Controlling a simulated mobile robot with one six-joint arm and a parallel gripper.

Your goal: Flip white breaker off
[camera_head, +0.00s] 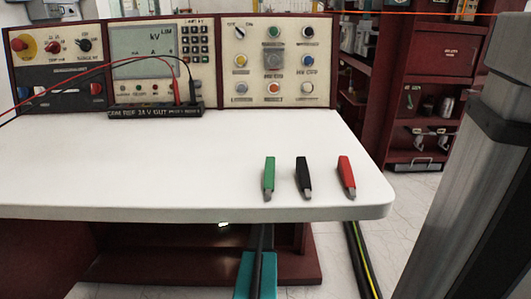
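I cannot clearly pick out a white breaker in the head view. A control console stands at the back of a white table. Its right panel (256,84) carries a rotary switch (240,32) and several round buttons in different colours. Its middle panel has a display marked kV (143,52) and a keypad (194,43). Its left panel has a yellow-and-red button (19,44), other knobs, and a dark lower section (55,92) with details too small to read. My gripper is not in view.
The white table (150,160) is mostly bare. Green (269,175), black (303,175) and red (346,174) clips lie near its front right edge. Red and black leads run to a black terminal strip (155,111). A dark red cabinet (440,80) stands behind, right.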

